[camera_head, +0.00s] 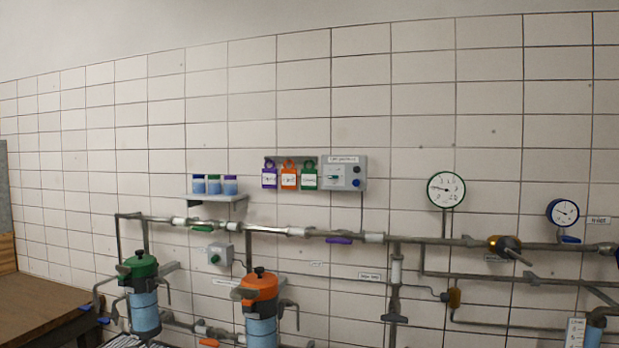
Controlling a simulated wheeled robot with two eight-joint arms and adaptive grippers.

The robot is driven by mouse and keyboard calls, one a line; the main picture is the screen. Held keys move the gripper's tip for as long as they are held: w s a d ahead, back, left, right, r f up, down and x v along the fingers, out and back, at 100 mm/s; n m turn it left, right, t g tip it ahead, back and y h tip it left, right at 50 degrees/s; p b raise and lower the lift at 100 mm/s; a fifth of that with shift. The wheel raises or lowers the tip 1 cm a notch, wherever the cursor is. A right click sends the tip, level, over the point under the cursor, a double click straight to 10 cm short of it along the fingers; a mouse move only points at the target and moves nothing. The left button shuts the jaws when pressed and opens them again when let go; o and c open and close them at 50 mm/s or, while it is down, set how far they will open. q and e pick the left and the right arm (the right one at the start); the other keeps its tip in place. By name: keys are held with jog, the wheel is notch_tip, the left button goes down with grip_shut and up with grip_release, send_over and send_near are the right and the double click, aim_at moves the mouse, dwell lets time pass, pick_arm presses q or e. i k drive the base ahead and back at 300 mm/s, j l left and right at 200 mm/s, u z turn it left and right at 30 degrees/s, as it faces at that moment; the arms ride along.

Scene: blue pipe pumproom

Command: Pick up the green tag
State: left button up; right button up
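The green tag (310,179) hangs on a small wall rack (270,160), at the right end of a row of tags. An orange tag (289,179) hangs just left of it, and a purple tag (269,178) left of that. Each tag has a pale label and a loop at the top. A grey control box (344,172) is mounted directly to the right of the green tag. Neither of my grippers shows in the head view.
Pipes (300,232) run along the tiled wall below the tags. A shelf (216,197) with small jars is left of the rack. Green-topped (142,265) and orange-topped (260,283) canisters stand below. A wooden bench (40,305) is at lower left. Gauges (446,189) are at right.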

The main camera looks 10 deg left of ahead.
aim_at(308, 177)
jog(key=i+l+u, duration=0.35)
jog(key=i+l, duration=0.45)
jog(key=i, duration=0.1)
